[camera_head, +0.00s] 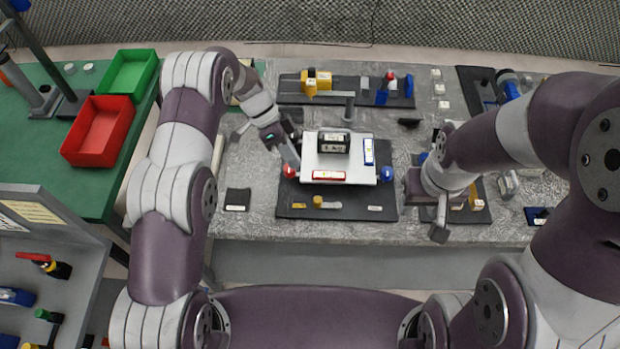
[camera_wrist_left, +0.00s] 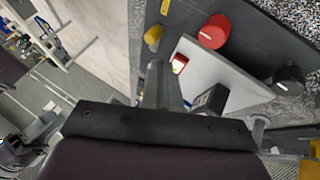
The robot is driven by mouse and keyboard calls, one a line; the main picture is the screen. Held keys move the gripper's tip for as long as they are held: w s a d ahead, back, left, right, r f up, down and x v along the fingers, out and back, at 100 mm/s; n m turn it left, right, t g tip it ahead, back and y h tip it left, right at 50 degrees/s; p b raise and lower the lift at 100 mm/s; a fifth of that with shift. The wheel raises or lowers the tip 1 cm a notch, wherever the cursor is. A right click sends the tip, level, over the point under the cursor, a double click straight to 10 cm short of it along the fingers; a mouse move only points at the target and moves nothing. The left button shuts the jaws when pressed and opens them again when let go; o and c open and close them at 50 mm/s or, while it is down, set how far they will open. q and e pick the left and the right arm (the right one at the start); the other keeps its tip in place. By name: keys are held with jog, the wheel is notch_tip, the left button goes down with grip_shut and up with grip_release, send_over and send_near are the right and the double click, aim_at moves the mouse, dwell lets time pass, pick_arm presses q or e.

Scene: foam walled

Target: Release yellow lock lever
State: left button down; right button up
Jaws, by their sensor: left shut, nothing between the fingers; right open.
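A small yellow lever-like piece (camera_head: 318,201) stands on the dark base plate (camera_head: 354,209), in front of the white board. A yellow knob (camera_wrist_left: 153,36) shows at the top of the left wrist view. A larger yellow block-like fixture (camera_head: 315,82) stands on a dark panel at the back; I cannot tell which is the lock lever. My right gripper (camera_head: 425,208) is open and empty, right of the base plate.
The white board (camera_head: 312,142) carries a black 1KG weight (camera_head: 333,144), a red piece (camera_head: 329,176) and a blue piece (camera_head: 368,152). A blue knob (camera_head: 387,174) sits at its right. Red (camera_head: 98,130) and green (camera_head: 132,72) bins stand at left.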

pick_arm(q)
jog(key=shift+w+a+f, duration=0.1)
jog(key=shift+w+f, duration=0.2)
jog(key=shift+w, duration=0.1)
jog(key=p, duration=0.4)
send_near(327, 203)
jog(key=f, duration=0.3)
jog(key=shift+s, duration=0.25)
jog(key=shift+s+f, duration=0.2)
jog(key=shift+f, duration=0.25)
pick_arm(e)
jog(key=shift+w+a+r, duration=0.1)
jog(key=shift+w+r, duration=0.05)
jog(key=shift+r, duration=0.7)
jog(key=shift+w+r, duration=0.15)
jog(key=shift+r, duration=0.7)
